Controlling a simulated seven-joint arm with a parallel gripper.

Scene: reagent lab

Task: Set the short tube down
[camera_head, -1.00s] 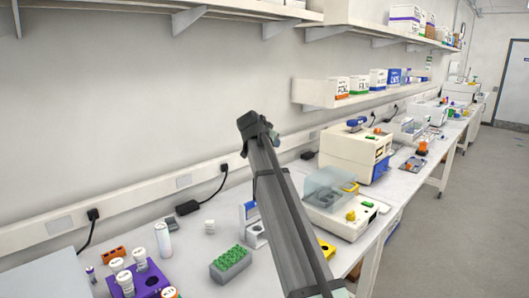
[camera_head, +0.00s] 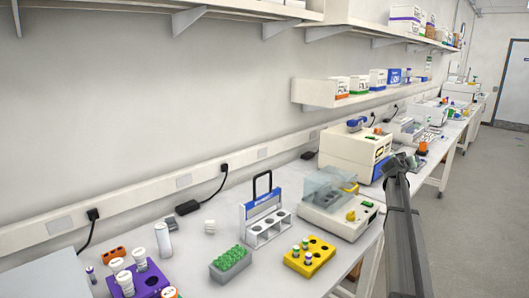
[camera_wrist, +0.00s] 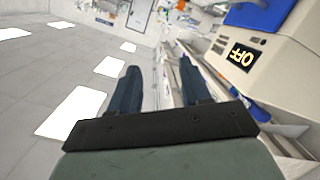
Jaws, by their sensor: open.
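My gripper (camera_wrist: 160,78) is open, with two dark fingers apart and nothing held between them in the wrist view. In the head view my arm rises at the right, its end (camera_head: 402,163) over the front of the bench. Small capped tubes (camera_head: 308,258) stand upright in the yellow rack (camera_head: 320,262), well left of my gripper. Another small tube (camera_head: 91,274) stands at the far left. I cannot tell which of them is the short tube.
A grey rack of green-topped tubes (camera_head: 230,265), a white-and-blue carrier with a black handle (camera_head: 264,215) and a purple rack (camera_head: 150,283) stand on the bench. A clear-lidded machine (camera_head: 338,210) and a beige box machine (camera_head: 350,153) stand to the right. The tall white bottle (camera_head: 163,239) is behind.

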